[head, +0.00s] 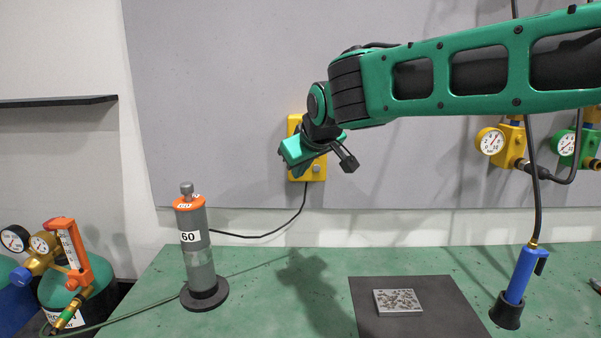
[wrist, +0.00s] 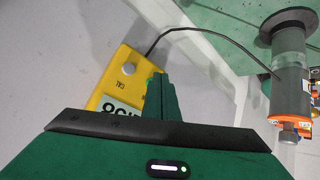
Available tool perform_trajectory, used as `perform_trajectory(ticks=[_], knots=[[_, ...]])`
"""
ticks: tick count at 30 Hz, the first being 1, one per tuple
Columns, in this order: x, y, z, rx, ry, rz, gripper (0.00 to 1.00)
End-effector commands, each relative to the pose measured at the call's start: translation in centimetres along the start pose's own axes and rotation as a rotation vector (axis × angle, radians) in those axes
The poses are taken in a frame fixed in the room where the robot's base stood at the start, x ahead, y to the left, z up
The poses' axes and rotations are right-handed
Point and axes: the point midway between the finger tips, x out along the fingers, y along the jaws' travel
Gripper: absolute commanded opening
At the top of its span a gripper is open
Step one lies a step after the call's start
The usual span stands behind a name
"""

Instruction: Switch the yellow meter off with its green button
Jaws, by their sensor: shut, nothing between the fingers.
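The yellow meter (head: 295,125) is fixed to the grey wall panel, mostly covered by my arm's end in the head view. In the wrist view the yellow meter (wrist: 108,82) appears turned around, with a round grey knob (wrist: 128,68) and part of a pale display (wrist: 118,110).
A grey cylinder with an orange collar (head: 195,245) stands on the green bench (head: 250,285), left of my gripper. A speckled plate (head: 398,301) lies on a dark mat, with a blue torch (head: 522,275) to its right. A black cable (head: 300,208) hangs from the meter.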

Motion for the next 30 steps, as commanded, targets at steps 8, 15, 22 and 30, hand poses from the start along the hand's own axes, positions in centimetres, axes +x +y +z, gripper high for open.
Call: perform_trajectory(ticks=[8,15,22,30], knots=[[0.05,0.03,-0.06,0.000,0.000,0.000,0.00],[-0.01,-0.01,-0.03,0.000,0.001,0.000,0.00],[-0.55,-0.41,0.37,-0.001,0.001,0.000,0.00],[-0.63,-0.47,0.45,0.000,0.000,0.000,0.00]])
